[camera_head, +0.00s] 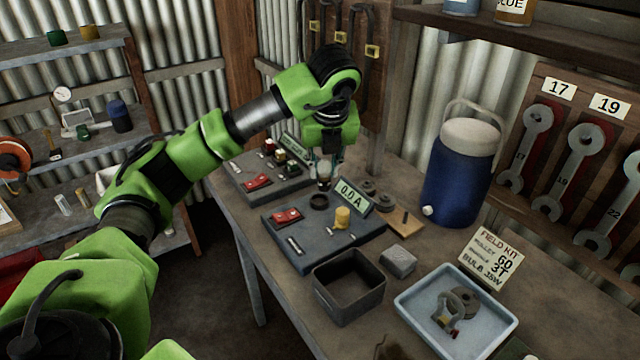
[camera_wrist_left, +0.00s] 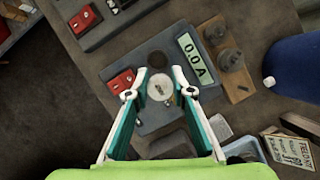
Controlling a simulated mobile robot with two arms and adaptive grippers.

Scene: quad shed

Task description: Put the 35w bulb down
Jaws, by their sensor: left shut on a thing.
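My left gripper (camera_head: 324,172) is shut on a pale round bulb (camera_head: 324,184), held above the grey test board with the 0.0 A display. The bulb also shows between the fingertips in the left wrist view (camera_wrist_left: 160,87). A dark round socket (camera_head: 319,202) sits on the test board (camera_head: 305,252) just below the bulb. I cannot tell whether the bulb touches it. The bulb's wattage marking is not readable. The field kit card (camera_head: 489,256) names a 35W bulb. My right gripper is not in view.
A dark open bin (camera_head: 348,308), grey block (camera_head: 398,260), blue tray (camera_head: 413,325) and blue cooler (camera_head: 460,180) stand nearby. A second board (camera_head: 262,192) lies behind.

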